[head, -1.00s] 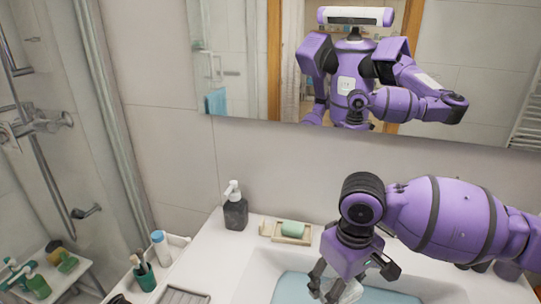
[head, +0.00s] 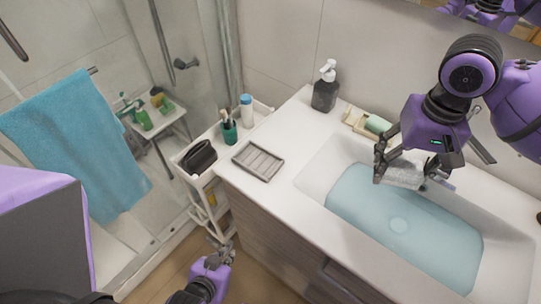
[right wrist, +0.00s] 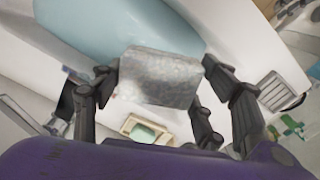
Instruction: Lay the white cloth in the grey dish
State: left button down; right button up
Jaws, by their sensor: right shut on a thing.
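The white cloth (head: 405,174) looks like a folded, greyish-white pad. My right gripper (head: 408,172) is shut on it and holds it over the back part of the sink. In the right wrist view the cloth (right wrist: 160,78) lies between the fingers. The grey dish (head: 258,162), a ribbed rectangular tray, lies on the counter left of the sink, with nothing on it. It is well to the left of my right gripper. My left gripper (head: 222,246) is low in front of the cabinet, beside the cart, with its small fingertips apart and empty.
The sink (head: 318,171) holds bluish water. A dark soap pump (head: 325,90) and a beige soap dish with green soap (head: 378,124) stand along the wall. A white cart (head: 188,176) with a black pouch and bottles stands left of the counter. The counter around the grey dish is clear.

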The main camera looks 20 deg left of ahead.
aim_at(258, 161)
jog(key=u, duration=1.45)
jog(key=k+l+u, duration=0.35)
jog(key=u, duration=0.15)
jog(key=l, duration=0.1)
